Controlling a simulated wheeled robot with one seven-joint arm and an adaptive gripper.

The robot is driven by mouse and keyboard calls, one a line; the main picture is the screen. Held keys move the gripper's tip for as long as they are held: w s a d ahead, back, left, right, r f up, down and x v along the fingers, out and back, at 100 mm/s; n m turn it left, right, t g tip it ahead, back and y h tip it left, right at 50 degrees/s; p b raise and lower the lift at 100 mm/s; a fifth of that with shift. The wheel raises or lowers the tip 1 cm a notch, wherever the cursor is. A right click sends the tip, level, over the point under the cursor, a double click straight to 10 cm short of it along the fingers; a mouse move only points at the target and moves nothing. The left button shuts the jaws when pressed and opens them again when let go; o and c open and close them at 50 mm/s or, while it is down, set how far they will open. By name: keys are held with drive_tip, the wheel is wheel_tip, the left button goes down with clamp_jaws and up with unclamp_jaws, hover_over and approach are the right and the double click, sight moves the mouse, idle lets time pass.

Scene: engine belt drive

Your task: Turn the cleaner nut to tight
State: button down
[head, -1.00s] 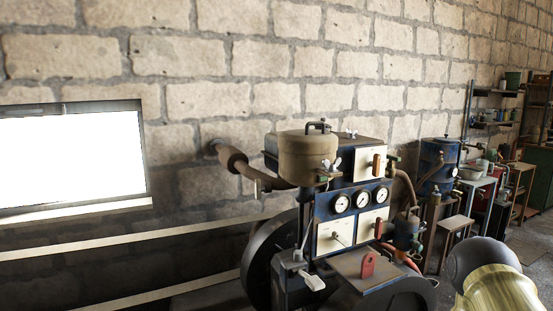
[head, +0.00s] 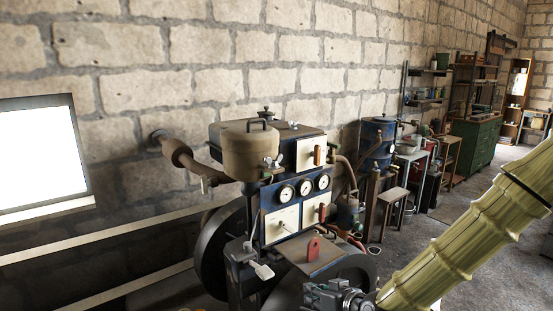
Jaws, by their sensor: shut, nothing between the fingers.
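The tan drum-shaped cleaner (head: 248,150) sits at the top left of the engine, with a dark handle on its lid. A small pale wing nut (head: 277,160) shows at its right side; I cannot tell how tight it is. A second small wing nut (head: 294,125) stands on the engine's top behind it. My gripper (head: 325,296) is at the bottom edge of the head view, partly cut off, low in front of the engine. It is shut and empty, well below the cleaner and apart from it.
The blue engine carries several gauges (head: 304,188), a red lever (head: 313,249) and a large dark flywheel (head: 215,255). A pipe (head: 176,151) runs from the wall to the cleaner. A blue tank (head: 377,140) and stool (head: 394,200) stand right. Open floor lies at right.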

drive_tip(key=w+r+n+t+y+p, duration=0.1)
drive_tip(key=w+r+t+y, duration=0.15)
drive_tip(key=r, duration=1.15)
drive_tip(key=n+t+y+p, duration=0.1)
drive_tip(key=n+t+p, duration=0.1)
approach(274, 161)
drive_tip(key=s+d+r, duration=0.2)
drive_tip(key=s+d, duration=0.1)
drive_tip(key=s, duration=0.3)
drive_tip(key=p+x, duration=0.5)
drive_tip(key=x, duration=0.8)
drive_tip(key=shift+a+r, duration=0.2)
drive_tip(key=shift+a, duration=0.1)
